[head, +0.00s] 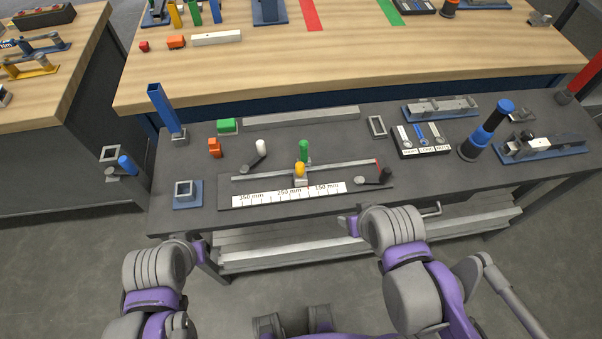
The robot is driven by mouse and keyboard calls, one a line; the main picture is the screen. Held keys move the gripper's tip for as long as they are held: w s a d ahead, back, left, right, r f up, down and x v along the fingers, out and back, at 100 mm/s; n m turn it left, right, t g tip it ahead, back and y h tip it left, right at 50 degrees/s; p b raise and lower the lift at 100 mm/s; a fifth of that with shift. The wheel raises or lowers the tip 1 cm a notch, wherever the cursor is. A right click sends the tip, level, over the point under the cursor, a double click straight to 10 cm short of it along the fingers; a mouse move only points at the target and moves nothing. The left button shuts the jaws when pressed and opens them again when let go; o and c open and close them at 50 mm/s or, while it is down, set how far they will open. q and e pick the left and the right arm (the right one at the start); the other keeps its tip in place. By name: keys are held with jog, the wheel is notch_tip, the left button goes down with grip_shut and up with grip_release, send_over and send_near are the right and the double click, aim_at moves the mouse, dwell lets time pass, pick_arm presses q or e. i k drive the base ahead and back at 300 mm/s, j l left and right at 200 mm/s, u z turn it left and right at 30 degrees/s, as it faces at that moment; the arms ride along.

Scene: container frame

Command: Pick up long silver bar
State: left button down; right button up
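A long silver bar (300,116) lies flat along the back of the dark grey workbench (410,178), just right of a green block. Its whole length shows and nothing covers it. My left arm is at the lower left and my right arm at the lower middle right, both in front of the bench and well apart from the bar. I cannot make out the fingers of either gripper.
A measuring fixture (300,192) with a scale and small levers stands in front of the bar. A blue post (163,106) and green block (227,126) are to its left. A small grey frame (376,126) and labelled tray (421,139) are to its right. A wooden table (350,58) stands behind.

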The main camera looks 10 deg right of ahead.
aim_at(319, 115)
jog(key=u, duration=1.05)
jog(key=k+l+u, duration=0.45)
jog(key=l+u, duration=0.15)
jog(key=l, duration=0.25)
jog(key=i+l, duration=0.1)
jog(key=l, duration=0.15)
